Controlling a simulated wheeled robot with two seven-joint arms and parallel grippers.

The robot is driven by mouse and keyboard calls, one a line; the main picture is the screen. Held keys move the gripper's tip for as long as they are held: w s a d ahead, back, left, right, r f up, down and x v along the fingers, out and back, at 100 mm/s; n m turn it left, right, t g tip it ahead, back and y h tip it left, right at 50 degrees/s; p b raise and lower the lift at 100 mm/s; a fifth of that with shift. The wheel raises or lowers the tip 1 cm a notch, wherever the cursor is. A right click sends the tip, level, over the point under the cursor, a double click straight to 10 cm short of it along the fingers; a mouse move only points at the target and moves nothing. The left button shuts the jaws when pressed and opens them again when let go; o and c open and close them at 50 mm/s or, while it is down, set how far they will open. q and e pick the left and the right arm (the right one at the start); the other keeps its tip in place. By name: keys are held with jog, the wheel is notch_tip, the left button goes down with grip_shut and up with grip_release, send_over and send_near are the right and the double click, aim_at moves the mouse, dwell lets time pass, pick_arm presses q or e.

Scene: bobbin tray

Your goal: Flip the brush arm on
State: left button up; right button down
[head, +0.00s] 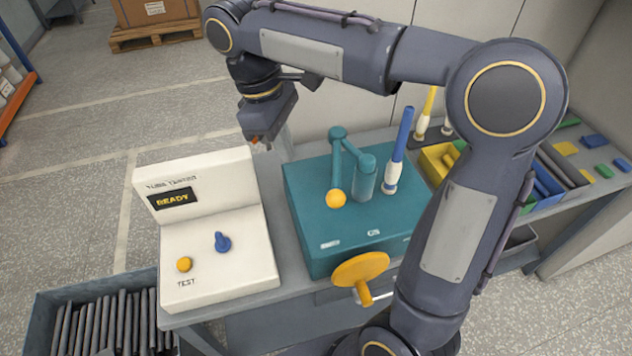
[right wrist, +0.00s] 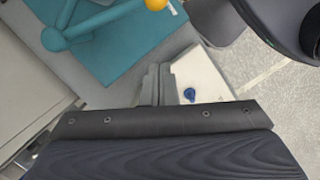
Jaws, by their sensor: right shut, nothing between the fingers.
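The teal machine box (head: 305,215) stands on the bench. A teal jointed arm (head: 337,160) with a yellow ball knob (head: 336,198) rises from its round post (head: 364,183); I take this to be the brush arm. The knob hangs over the front of the box top. In the right wrist view the teal arm (right wrist: 100,22) and knob (right wrist: 156,4) show at the top. My right gripper (head: 256,140) is shut and empty, left of the arm and above the back of the bench. Its fingers (right wrist: 158,86) show pressed together. My left gripper is not in view.
The white tube tester (head: 200,265) reads READY, with a blue knob (head: 222,242) and yellow button (head: 184,264). A yellow handwheel (head: 360,268) is on the box front. My right arm crosses above the right side.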

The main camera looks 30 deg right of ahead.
jog(key=s+d+f, duration=0.3)
jog(key=s+f, duration=0.1)
jog(key=f, duration=0.4)
jog(key=shift+d, duration=0.4)
jog(key=shift+s+r, duration=0.1)
jog(key=s+d+n+p, duration=0.1)
jog(key=s+d+n, duration=0.1)
jog(key=d, duration=0.2)
jog(key=s+d+n+t+p, duration=0.1)
jog(key=s+d+n, duration=0.2)
jog(key=d, duration=0.2)
jog(key=shift+n+h+p, duration=0.3)
jog(key=shift+h+p, duration=0.1)
jog(key=shift+d, duration=0.15)
jog(key=shift+w+r, duration=0.1)
